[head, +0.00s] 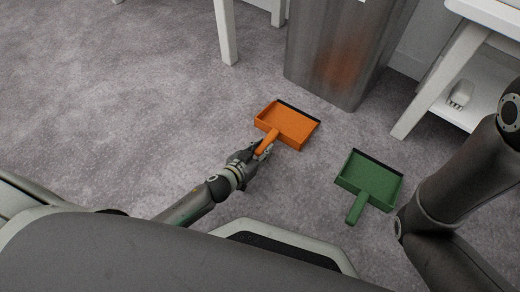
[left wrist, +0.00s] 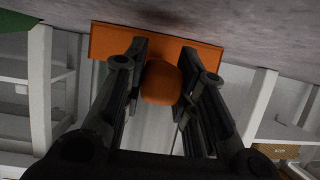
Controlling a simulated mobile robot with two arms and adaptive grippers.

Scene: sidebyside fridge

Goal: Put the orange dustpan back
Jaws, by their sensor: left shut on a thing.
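The orange dustpan (head: 288,122) is on or just above the grey floor in front of the metal bin, its handle pointing toward me. My left gripper (head: 262,149) is shut on the dustpan's handle. In the left wrist view the round end of the handle (left wrist: 161,84) sits between the two fingers, with the orange pan (left wrist: 108,40) behind it. I cannot tell whether the pan touches the floor. Of my right arm only dark links show at the right edge; its gripper is out of view.
A green dustpan (head: 370,180) lies on the floor to the right. A metal bin (head: 340,55) stands behind the orange dustpan. A white shelf unit (head: 437,85) stands at the upper right and a white leg (head: 226,30) at the top. The floor at left is clear.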

